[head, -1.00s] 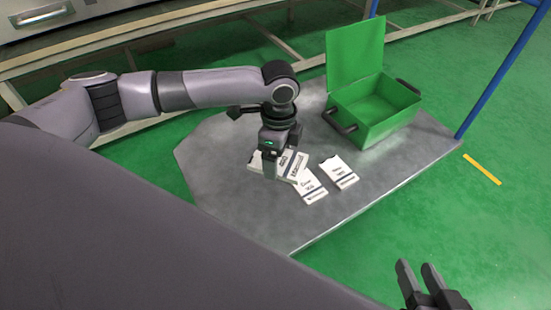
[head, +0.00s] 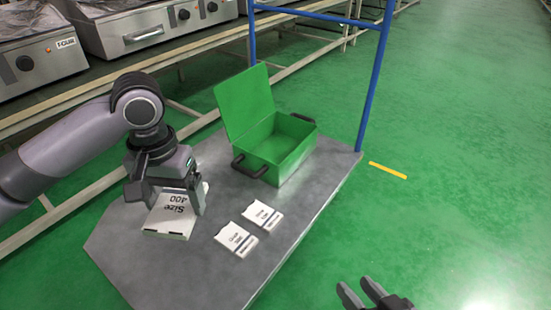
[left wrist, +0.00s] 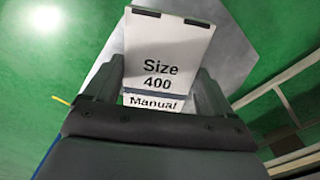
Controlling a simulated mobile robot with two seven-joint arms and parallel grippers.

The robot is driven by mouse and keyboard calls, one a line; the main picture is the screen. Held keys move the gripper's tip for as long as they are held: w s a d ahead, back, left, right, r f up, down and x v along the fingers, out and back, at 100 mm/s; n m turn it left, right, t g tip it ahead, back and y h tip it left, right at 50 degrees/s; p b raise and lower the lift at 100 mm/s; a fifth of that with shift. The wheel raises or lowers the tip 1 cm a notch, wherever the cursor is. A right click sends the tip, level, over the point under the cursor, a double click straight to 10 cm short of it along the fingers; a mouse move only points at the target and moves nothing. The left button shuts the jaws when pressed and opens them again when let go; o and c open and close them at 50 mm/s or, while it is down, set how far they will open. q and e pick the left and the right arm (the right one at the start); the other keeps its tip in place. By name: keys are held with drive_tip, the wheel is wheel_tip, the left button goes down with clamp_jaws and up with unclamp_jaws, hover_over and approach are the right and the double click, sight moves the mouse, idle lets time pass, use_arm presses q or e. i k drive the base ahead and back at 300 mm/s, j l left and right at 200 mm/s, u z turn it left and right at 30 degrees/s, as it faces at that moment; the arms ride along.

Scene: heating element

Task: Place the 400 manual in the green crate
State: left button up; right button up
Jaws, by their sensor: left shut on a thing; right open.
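The white 400 manual (head: 172,212), marked "Size 400", is held in my left gripper (head: 167,197) above the grey table at its left part. In the left wrist view the manual (left wrist: 165,60) shows between the two fingers (left wrist: 152,92), its text facing the camera. The green crate (head: 290,165) stands at the back right of the table with its lid raised, and the inside I can see looks empty. My left gripper is to the left of the crate and apart from it. My right gripper (head: 362,290) is open and empty at the bottom, away from the table.
Two other white manuals lie flat on the grey table (head: 200,275): one nearer (head: 236,239) and one farther right (head: 262,214). The crate has dark handles (head: 250,168). A blue post (head: 372,85) rises behind the table. The table's front part is clear.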

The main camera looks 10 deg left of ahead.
sight(287, 155)
drive_tip(key=l, duration=1.15)
drive_tip(key=i+l, duration=0.15)
drive_tip(key=l, duration=0.15)
drive_tip(key=i+l+u, duration=0.1)
drive_tip(key=l, duration=0.25)
drive_tip(key=i+l, duration=0.65)
drive_tip(key=i, duration=0.3)
drive_tip(key=i+l+u, duration=0.15)
drive_tip(key=i, duration=0.25)
drive_tip(key=i+j, duration=0.3)
drive_tip(key=i, duration=0.2)
